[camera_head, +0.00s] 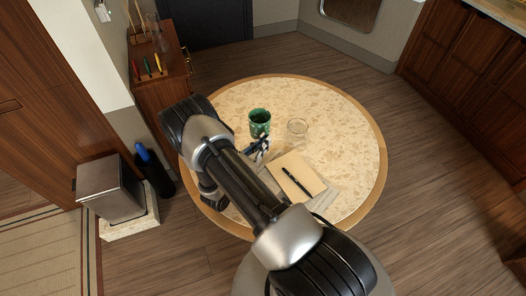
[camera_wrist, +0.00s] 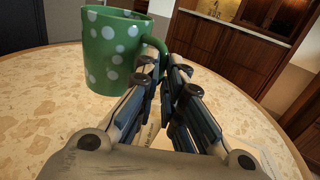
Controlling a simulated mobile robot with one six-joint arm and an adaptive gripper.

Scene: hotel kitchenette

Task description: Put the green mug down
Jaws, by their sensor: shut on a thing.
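The green mug (camera_head: 259,120) with pale dots is upright over the round table (camera_head: 345,150), left of the table's middle in the head view. In the wrist view the mug (camera_wrist: 112,50) fills the upper left, with its handle (camera_wrist: 156,52) toward my gripper. My gripper (camera_wrist: 172,72) is shut on the mug's handle; in the head view my gripper (camera_head: 262,147) shows just below the mug. I cannot tell whether the mug's base touches the tabletop. My arm hides part of the table's left side.
A clear glass dish (camera_head: 297,127) stands close to the right of the mug. A tan notebook (camera_head: 300,172) with a black pen (camera_head: 296,183) lies nearer, over some papers. The table's right side is clear. A wooden cabinet (camera_head: 160,95) stands behind left.

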